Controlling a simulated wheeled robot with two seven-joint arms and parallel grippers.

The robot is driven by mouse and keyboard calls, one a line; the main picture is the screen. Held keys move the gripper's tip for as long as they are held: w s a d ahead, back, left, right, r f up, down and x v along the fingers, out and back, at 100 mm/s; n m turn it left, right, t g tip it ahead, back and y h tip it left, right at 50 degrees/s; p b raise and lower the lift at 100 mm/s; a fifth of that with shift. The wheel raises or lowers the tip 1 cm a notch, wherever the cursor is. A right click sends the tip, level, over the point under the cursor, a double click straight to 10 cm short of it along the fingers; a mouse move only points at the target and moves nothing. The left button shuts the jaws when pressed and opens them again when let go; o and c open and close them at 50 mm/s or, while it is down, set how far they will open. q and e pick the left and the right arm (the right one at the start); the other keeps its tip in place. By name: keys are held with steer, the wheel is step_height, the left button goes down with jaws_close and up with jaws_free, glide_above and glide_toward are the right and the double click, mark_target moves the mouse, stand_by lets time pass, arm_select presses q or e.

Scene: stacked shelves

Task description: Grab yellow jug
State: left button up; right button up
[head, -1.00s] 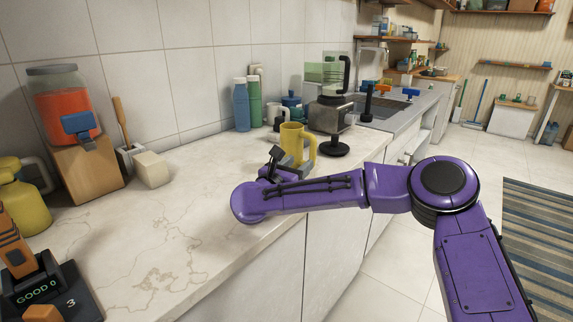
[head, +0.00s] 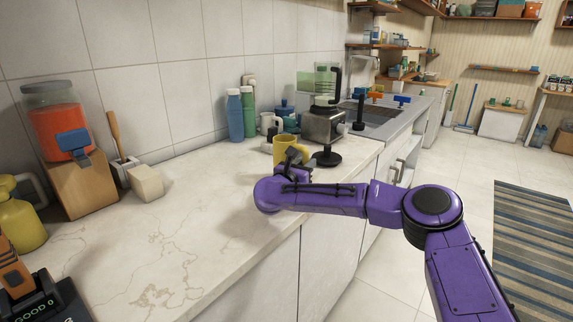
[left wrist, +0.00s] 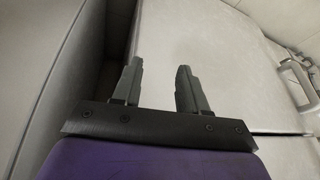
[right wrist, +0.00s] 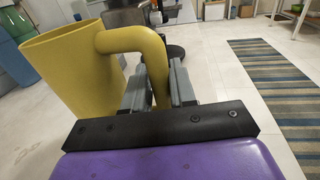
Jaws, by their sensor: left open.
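The yellow jug (head: 288,149) stands on the pale marble counter (head: 160,240), near its front edge. In the right wrist view the jug (right wrist: 72,75) is close, with its curved handle running down between the fingers. My right gripper (head: 296,168) is at the handle; its fingers (right wrist: 158,90) sit closely on both sides of it and appear shut on it. My left gripper (left wrist: 160,88) is open and empty in the left wrist view, in front of pale cabinet surfaces. It does not show in the head view.
Behind the jug are a blue bottle (head: 235,118), a green bottle (head: 249,115), a white mug (head: 268,123) and a blender (head: 322,118). A black round stand (head: 327,157) is just right of the jug. Another yellow container (head: 20,222) stands far left. The middle counter is clear.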

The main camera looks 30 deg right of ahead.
jaws_close()
steer(key=shift+r, duration=0.15)
steer(key=shift+r, duration=0.8)
steer(key=s+a+r+b, duration=0.3)
steer(key=s+a+r, duration=0.3)
steer(key=s+r, duration=0.5)
steer(key=shift+s+a+b, duration=0.3)
steer(key=shift+s+a, duration=0.1)
steer(key=shift+s, duration=0.15)
